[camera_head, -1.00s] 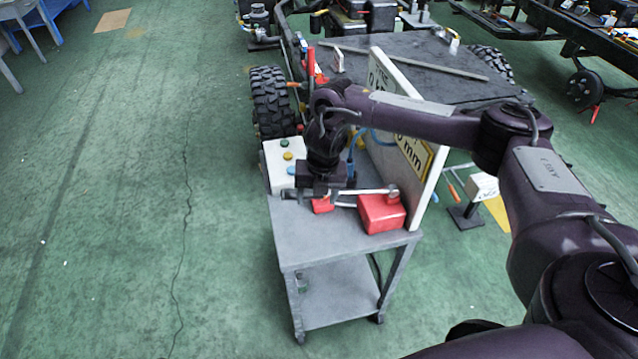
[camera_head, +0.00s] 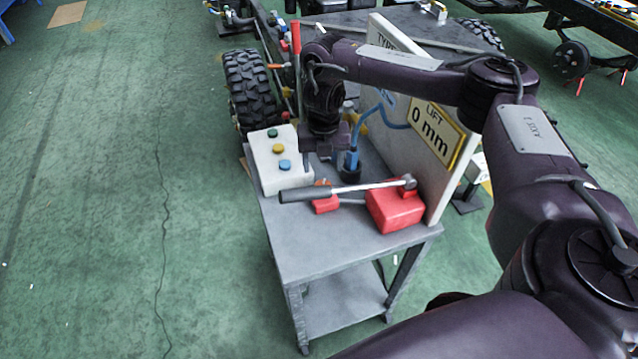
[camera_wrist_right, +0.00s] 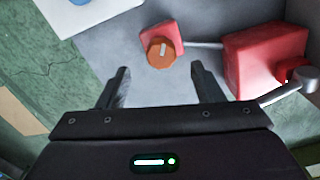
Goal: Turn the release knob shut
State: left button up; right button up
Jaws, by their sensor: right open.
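The release knob is orange with a pale mark on top, and sits on a small red block (camera_wrist_right: 160,33). In the right wrist view the knob (camera_wrist_right: 161,52) lies just beyond the fingertips, centred between them. In the head view the knob (camera_head: 322,183) shows small behind the pump lever, partly hidden. My right gripper (camera_wrist_right: 160,70) is open, its two dark fingers apart with nothing between them. In the head view my right gripper (camera_head: 324,168) points down over the cart, close to the knob; its fingertips are hard to make out. My left gripper is not in view.
A lever (camera_head: 345,189) with a dark grip crosses in front of the knob from the red pump box (camera_head: 393,208). A white button box (camera_head: 274,170) stands left. A blue plug (camera_head: 351,160) and an upright sign reading 0 mm (camera_head: 430,128) stand right. The grey cart's front (camera_head: 310,240) is clear.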

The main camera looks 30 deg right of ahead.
aim_at(323, 183)
jog(key=f, duration=0.2)
jog(key=f+b, duration=0.1)
jog(key=f, duration=0.1)
jog(key=f+b, duration=0.1)
jog(key=f, duration=0.1)
jog(key=shift+s+f, duration=0.15)
jog(key=shift+s, duration=0.1)
jog(key=shift+w+f, duration=0.15)
jog(key=shift+f, duration=0.3)
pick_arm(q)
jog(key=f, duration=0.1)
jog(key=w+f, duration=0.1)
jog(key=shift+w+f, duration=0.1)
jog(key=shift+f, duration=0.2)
pick_arm(e)
jog(key=c, duration=1)
jog(key=shift+o, duration=0.2)
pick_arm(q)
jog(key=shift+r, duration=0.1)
